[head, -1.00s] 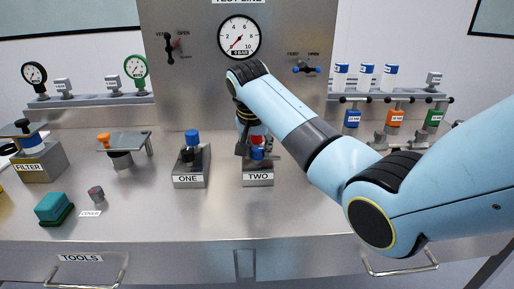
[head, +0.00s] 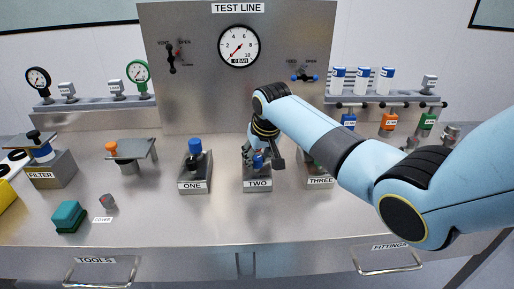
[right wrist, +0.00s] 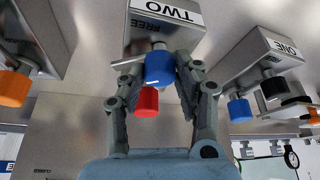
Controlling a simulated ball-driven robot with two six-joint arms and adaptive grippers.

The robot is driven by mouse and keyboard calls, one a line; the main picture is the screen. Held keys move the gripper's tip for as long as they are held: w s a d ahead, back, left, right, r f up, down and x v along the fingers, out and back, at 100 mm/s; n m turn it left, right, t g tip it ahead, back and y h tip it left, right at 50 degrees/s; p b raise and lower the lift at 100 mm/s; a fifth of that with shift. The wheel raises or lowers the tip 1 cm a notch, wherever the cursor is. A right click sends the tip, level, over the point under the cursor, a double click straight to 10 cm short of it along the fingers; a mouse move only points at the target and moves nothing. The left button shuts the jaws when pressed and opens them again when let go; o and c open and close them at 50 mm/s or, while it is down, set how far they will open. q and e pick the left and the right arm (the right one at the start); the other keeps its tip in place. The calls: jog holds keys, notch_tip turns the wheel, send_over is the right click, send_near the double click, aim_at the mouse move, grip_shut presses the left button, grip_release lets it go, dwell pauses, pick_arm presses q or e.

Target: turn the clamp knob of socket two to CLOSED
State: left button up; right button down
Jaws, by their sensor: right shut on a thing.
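Socket two (head: 257,184) is a grey block labelled TWO on the bench, in the middle of the head view. My right gripper (head: 259,154) reaches down over it. In the right wrist view, the block (right wrist: 165,30) is at the top with the word FREE on it. The fingers of my right gripper (right wrist: 156,75) stand on both sides of a blue knob (right wrist: 159,68) and are shut on it. A red cylinder (right wrist: 146,101) shows beside the blue knob, nearer the palm. The knob's pointer is too hidden to read. My left gripper is out of view.
Socket one (head: 194,185), with a blue-capped part, stands close on the left. Socket three (head: 320,181) stands on the right, partly behind my right forearm. A gauge panel (head: 205,90) rises behind. The bench front between the sockets and the edge is clear.

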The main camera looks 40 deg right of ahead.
jog(key=n+y+p, duration=0.1)
jog(key=n, duration=0.1)
jog(key=shift+d+r+n, duration=0.1)
jog(key=shift+n, duration=0.3)
jog(key=n+y, duration=0.1)
jog(key=n, duration=0.1)
jog(key=shift+d+n, duration=0.1)
jog(key=shift+n, duration=0.3)
jog(key=n+y+b, duration=0.1)
jog(key=n, duration=0.2)
jog(key=shift+w+f, duration=0.1)
jog(key=shift+f, duration=0.1)
jog(key=shift+n+g+y+b, duration=0.5)
jog(key=shift+n+b, duration=0.3)
jog(key=shift+n, duration=0.5)
jog(key=shift+r, duration=0.1)
jog(key=c, duration=0.9)
grip_release()
jog(key=shift+c, duration=0.2)
